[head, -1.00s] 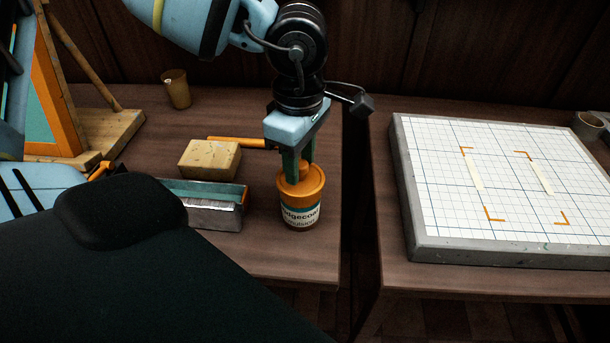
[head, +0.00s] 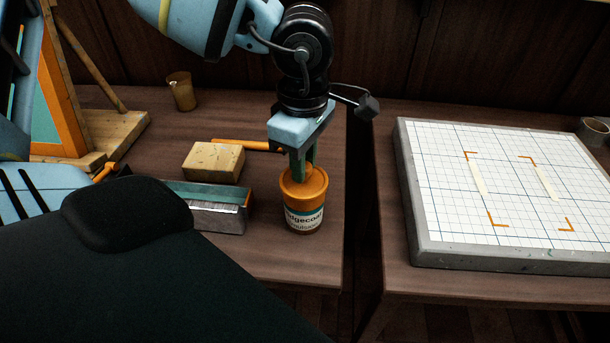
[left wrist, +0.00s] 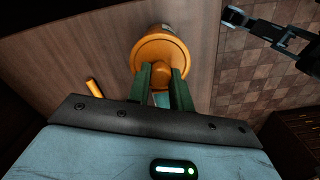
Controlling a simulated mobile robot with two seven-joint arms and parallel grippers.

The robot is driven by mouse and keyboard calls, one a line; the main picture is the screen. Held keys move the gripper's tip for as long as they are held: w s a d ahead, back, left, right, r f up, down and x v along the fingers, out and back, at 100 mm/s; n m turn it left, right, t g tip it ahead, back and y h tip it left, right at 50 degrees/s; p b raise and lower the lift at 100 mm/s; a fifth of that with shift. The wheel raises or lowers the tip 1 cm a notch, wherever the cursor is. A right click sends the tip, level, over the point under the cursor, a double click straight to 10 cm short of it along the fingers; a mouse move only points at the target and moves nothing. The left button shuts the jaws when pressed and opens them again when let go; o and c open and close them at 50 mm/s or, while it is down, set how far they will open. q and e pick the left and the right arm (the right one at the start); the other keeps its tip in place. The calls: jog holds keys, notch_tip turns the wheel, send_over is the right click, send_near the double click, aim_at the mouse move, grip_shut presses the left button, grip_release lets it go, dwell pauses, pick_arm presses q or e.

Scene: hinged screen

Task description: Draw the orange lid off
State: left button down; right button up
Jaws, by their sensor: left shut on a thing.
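The orange lid (head: 304,184) sits on top of a jar (head: 305,217) with a white and teal label, upright near the right edge of the left table. My left gripper (head: 303,170) reaches down from above and is shut on the lid's raised knob. In the left wrist view the green fingers stand on both sides of the knob of the lid (left wrist: 160,58). No gap between lid and jar can be made out.
Left of the jar are a metal trough (head: 215,212), a sponge-like block (head: 213,161) and an orange-handled tool (head: 243,145). A cup (head: 181,91) stands behind. A gap separates this table from a gridded board (head: 465,243) on the right.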

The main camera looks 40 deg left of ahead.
pick_arm(q)
jog(key=shift+r, duration=0.3)
jog(key=shift+r+p, duration=0.3)
jog(key=shift+r, duration=1.55)
pick_arm(e)
jog(key=shift+w+r, duration=0.5)
jog(key=shift+w, duration=0.05)
